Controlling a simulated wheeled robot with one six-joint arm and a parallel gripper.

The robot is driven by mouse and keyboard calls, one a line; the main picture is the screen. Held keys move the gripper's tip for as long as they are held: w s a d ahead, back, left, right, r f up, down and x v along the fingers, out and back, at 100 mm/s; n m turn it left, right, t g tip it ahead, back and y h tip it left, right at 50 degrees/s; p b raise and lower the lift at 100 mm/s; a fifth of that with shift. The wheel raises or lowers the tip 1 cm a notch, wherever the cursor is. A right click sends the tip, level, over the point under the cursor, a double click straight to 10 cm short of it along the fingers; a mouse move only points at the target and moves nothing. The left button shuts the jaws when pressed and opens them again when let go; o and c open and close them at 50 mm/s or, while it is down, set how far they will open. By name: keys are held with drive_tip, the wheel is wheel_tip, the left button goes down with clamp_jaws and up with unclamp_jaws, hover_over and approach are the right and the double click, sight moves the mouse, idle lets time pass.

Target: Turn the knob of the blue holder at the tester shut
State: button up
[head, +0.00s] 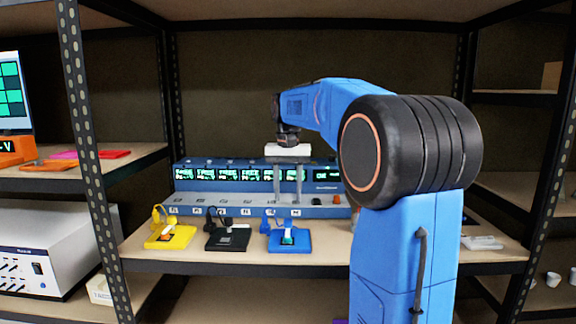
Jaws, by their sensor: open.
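The blue holder (301,246) lies on the shelf in front of the tester, right of a black and a yellow holder. A small teal and white part (288,238) shows on top of it; I cannot tell whether this is the knob or how it is turned. The tester (225,211) is a long blue-grey unit with a row of lit green displays. My gripper (288,201) points down above and behind the blue holder, in front of the tester's right half. Its two thin fingers are apart with nothing between them, and it does not appear to touch the holder.
A black holder (227,242) and a yellow holder (171,238) lie to the left. Dark perforated posts (92,150) frame the bay, and an upper shelf (320,14) is overhead. A pale flat item (482,242) lies at the right. Bare shelf shows right of the blue holder.

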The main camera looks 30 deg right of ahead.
wheel_tip(320, 180, up, 9)
drive_tip(key=shift+r, duration=0.2)
idle(0.6)
drive_tip(key=s+a+f+n+t, duration=0.1)
drive_tip(key=s+a+f+n, duration=0.1)
drive_tip(key=s+a+f, duration=0.5)
drive_tip(key=s+a+f+n+t, duration=0.1)
drive_tip(key=s+a+f+n, duration=0.2)
drive_tip(key=s, duration=0.6)
drive_tip(key=s+a+f+n+t, duration=0.1)
drive_tip(key=s+a+f, duration=0.2)
drive_tip(key=s+f, duration=0.4)
drive_tip(key=s+a+f+n+t, duration=0.1)
drive_tip(key=s+a+f, duration=0.2)
drive_tip(key=s+f, duration=0.4)
wheel_tip(320, 180, down, 3)
drive_tip(key=shift+s+a+f+t, duration=0.2)
drive_tip(key=shift+s+t, duration=0.1)
drive_tip(key=shift+t, duration=0.1)
